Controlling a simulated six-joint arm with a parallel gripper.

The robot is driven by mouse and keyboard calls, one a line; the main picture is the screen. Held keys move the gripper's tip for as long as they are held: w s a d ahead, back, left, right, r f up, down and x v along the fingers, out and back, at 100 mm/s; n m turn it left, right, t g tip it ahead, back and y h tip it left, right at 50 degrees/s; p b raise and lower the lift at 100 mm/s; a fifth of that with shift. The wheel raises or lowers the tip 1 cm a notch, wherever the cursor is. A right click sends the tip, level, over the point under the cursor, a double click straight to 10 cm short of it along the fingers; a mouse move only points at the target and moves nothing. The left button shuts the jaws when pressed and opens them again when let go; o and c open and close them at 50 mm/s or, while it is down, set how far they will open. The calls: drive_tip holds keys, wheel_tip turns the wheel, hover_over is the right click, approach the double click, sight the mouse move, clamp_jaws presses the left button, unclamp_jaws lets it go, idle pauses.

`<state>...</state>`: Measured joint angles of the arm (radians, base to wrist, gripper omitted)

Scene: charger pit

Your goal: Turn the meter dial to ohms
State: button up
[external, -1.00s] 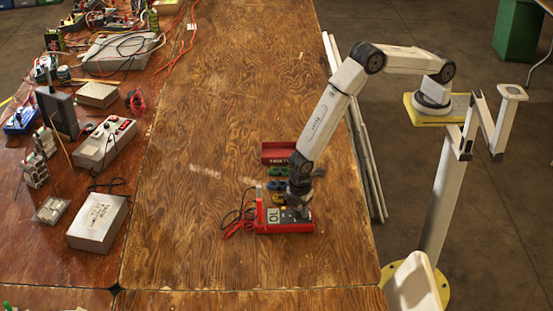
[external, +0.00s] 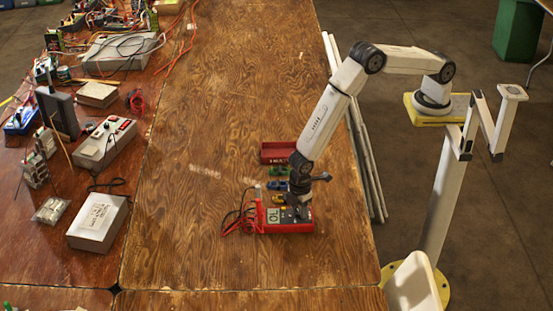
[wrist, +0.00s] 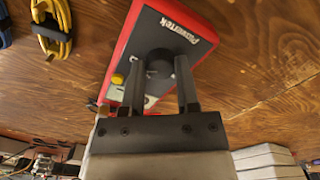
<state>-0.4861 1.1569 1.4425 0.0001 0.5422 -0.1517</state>
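The red meter (external: 290,227) lies on the wooden bench under my gripper (external: 299,199). Its display (external: 273,215) shows large dark characters that look like OL, turned around. In the wrist view the meter (wrist: 123,48) has a grey face, a "Powertek" label and a yellow button (wrist: 117,79). The dark round dial (wrist: 160,64) sits between the two fingers of my gripper (wrist: 161,62). The fingers are apart, with narrow gaps beside the dial, and look raised above the face. The dial's pointer and markings are mostly hidden.
Red and black test leads (external: 238,217) lie left of the meter. A red tray (external: 278,152) and green and blue coils (external: 279,185) lie behind it. A yellow coil (wrist: 50,28) is near the meter.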

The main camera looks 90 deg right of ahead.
sight(299, 211)
drive_tip(key=o, duration=0.4)
drive_tip(key=shift+c, duration=0.2)
drive_tip(key=shift+r, duration=0.1)
drive_tip(key=shift+r, duration=3.85)
